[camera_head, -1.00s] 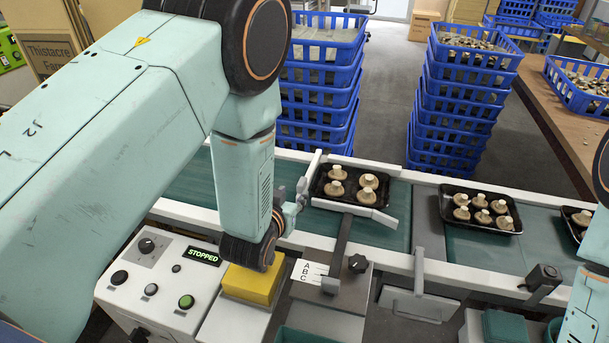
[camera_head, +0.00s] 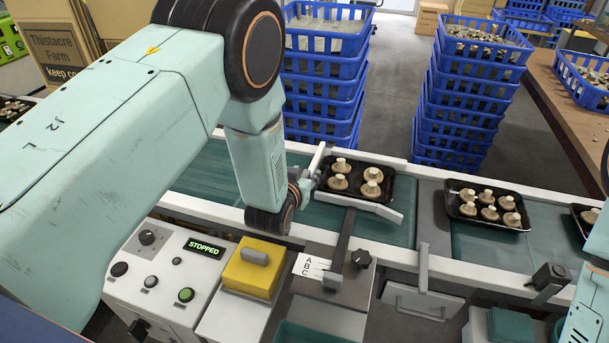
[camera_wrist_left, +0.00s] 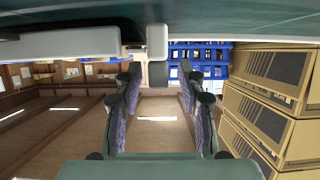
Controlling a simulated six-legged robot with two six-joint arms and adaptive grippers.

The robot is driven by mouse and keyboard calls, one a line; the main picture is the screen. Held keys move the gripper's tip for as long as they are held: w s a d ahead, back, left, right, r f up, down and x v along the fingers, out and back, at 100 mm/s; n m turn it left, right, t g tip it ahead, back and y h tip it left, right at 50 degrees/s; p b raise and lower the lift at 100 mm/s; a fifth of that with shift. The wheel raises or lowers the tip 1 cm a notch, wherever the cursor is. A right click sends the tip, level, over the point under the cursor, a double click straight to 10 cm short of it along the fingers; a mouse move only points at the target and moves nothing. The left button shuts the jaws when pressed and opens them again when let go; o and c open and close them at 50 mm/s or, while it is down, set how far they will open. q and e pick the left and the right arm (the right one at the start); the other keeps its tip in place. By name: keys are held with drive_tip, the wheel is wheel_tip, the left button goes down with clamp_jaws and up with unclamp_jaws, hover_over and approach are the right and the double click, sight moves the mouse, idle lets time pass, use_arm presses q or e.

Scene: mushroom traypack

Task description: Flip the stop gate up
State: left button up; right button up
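My left gripper (camera_head: 310,181) is at the near side of the belt, beside a narrow white bar (camera_head: 318,157) at the left end of a mushroom tray (camera_head: 387,188). This bar may be the stop gate; I cannot tell for sure. In the left wrist view my left gripper (camera_wrist_left: 160,88) has its fingers spread apart, with nothing clamped. A grey block (camera_wrist_left: 158,73) on a white piece (camera_wrist_left: 157,40) shows between and beyond the fingertips. Contact cannot be told. My right gripper is out of view; only part of that arm shows at the right edge.
A control box (camera_head: 165,268) reads STOPPED. A yellow block (camera_head: 247,277) with a grey handle sits beside it. A lever plate marked A B C (camera_head: 310,266), a black knob (camera_head: 362,259) and a white guide rail (camera_head: 372,208) are close by. Stacked blue crates (camera_head: 325,85) stand behind the belt.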

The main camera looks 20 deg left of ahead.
use_arm(q)
drive_tip(key=shift+w+d+f, duration=0.1)
drive_tip(key=shift+w, duration=0.1)
clamp_jaws()
idle(0.3)
idle(0.3)
